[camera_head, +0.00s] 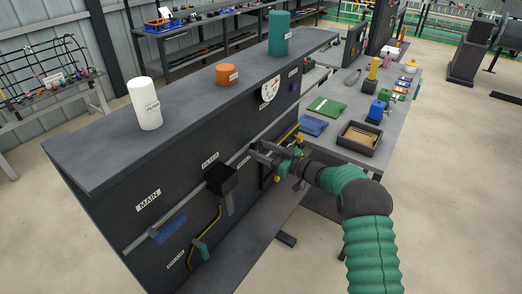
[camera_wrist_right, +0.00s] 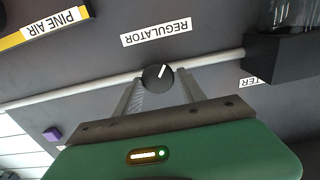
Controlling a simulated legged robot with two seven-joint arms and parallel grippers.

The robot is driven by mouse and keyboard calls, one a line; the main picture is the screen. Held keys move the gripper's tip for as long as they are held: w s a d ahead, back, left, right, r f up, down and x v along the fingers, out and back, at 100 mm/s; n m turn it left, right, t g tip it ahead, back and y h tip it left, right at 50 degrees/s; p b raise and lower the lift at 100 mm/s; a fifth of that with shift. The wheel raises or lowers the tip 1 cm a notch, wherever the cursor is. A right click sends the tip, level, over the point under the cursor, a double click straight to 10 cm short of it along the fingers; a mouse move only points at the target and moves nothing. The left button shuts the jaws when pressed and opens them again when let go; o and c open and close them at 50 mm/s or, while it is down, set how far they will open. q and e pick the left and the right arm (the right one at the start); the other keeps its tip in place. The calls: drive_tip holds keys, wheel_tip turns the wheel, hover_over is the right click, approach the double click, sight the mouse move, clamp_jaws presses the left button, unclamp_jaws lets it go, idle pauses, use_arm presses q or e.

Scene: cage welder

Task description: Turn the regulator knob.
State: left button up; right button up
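The regulator knob (camera_wrist_right: 158,77) is a small round black dial with a white pointer line, on the dark panel below the upside-down REGULATOR label (camera_wrist_right: 156,33) in the right wrist view. The pointer tilts up and to the right. My right gripper (camera_wrist_right: 158,82) has its two grey fingers apart, one on each side of the knob. I cannot tell whether they touch it. In the head view the right gripper (camera_head: 262,152) is at the panel face and the knob is hidden. My left gripper is not in view.
A grey pipe (camera_head: 182,203) runs along the panel (camera_head: 133,236), with a black filter box (camera_head: 222,178) left of my right gripper. A white cylinder (camera_head: 146,104) stands on the top shelf. A side table with a brown tray (camera_head: 359,139) is to the right.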

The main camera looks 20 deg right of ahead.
drive_tip(key=shift+d+f, duration=0.1)
drive_tip(key=shift+d, duration=0.15)
drive_tip(key=c, duration=0.9)
drive_tip(key=shift+o, duration=0.2)
drive_tip(key=shift+f+n+b, duration=0.25)
drive_tip(key=shift+n+b, duration=0.65)
drive_tip(key=shift+b, duration=0.25)
drive_tip(key=shift+s+a+f+n+b, duration=0.1)
drive_tip(key=shift+n+b, duration=2.1)
drive_tip(key=shift+b, duration=0.05)
drive_tip(key=shift+s+a+n+b, duration=0.1)
drive_tip(key=shift+n+b, duration=2.1)
drive_tip(key=shift+b, duration=0.05)
